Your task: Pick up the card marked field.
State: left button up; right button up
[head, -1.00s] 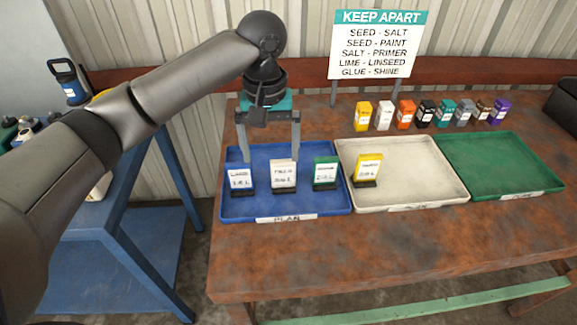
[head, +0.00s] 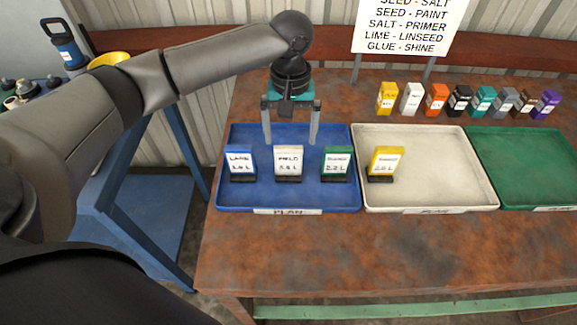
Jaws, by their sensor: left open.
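No card reads clearly as "field". In the blue tray (head: 225,200) stand a blue-edged card (head: 241,161) that looks like "LANE", a white card (head: 289,161) that looks like "MELT", and a green-edged card (head: 337,161) whose word I cannot read. A yellow card (head: 386,161) stands in the white tray (head: 450,180); its word is also too small to read. All stand upright in dark bases. My left gripper (head: 290,140) is open and empty, fingers down, above the back of the blue tray, behind the white card. My right gripper is not in view.
A green tray (head: 530,165) at the right is empty where visible. Several coloured boxes (head: 437,98) stand in a row behind the trays, below a sign (head: 410,27). The rusty table front (head: 350,245) is clear. A blue stand (head: 150,215) is at left.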

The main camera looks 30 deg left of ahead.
aim_at(288, 147)
pick_arm(q)
jog(key=shift+s+a+f+b, duration=0.15)
jog(key=shift+f+b, duration=0.4)
jog(key=shift+f, duration=2.2)
jog(key=shift+c, duration=0.2)
grip_shut()
